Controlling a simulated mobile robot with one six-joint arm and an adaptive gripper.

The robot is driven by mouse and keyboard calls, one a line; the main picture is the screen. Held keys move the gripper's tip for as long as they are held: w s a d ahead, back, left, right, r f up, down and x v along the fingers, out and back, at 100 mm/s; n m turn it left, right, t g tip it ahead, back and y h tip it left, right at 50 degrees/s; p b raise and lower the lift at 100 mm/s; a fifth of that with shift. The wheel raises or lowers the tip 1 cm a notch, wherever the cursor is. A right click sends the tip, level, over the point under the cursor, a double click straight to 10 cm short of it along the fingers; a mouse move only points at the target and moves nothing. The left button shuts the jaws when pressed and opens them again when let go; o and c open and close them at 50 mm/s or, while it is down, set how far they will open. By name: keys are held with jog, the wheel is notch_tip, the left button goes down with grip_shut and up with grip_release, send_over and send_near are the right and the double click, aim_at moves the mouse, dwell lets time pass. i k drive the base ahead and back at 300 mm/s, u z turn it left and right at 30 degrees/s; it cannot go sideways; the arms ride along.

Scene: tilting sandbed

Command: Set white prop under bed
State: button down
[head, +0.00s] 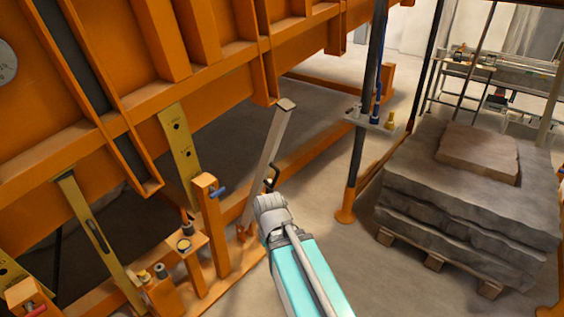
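The white prop (268,150) is a pale grey-white bar, leaning with its top to the right. Its foot stands at the orange base frame, and its capped top end shows just below the lower edge of the orange bed (225,70). I cannot tell whether the cap touches the bed. A small black handle-like part (270,180) shows beside the prop's lower half. My teal arm reaches up from the bottom, its grey wrist in front of and right of the prop's foot. My gripper's fingers are not clearly seen, so its hold on the prop cannot be told.
Yellow struts with holes (180,150) and an orange post with a blue handle (208,215) stand left of the prop. A dark post with a small shelf (375,124) stands right. Stone slabs (465,205) lie on a pallet at far right. Floor between is clear.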

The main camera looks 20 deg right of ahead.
aim_at(284, 107)
jog(key=k, duration=1.05)
jog(key=u, duration=0.35)
jog(key=i, duration=2.2)
jog(key=z, duration=0.6)
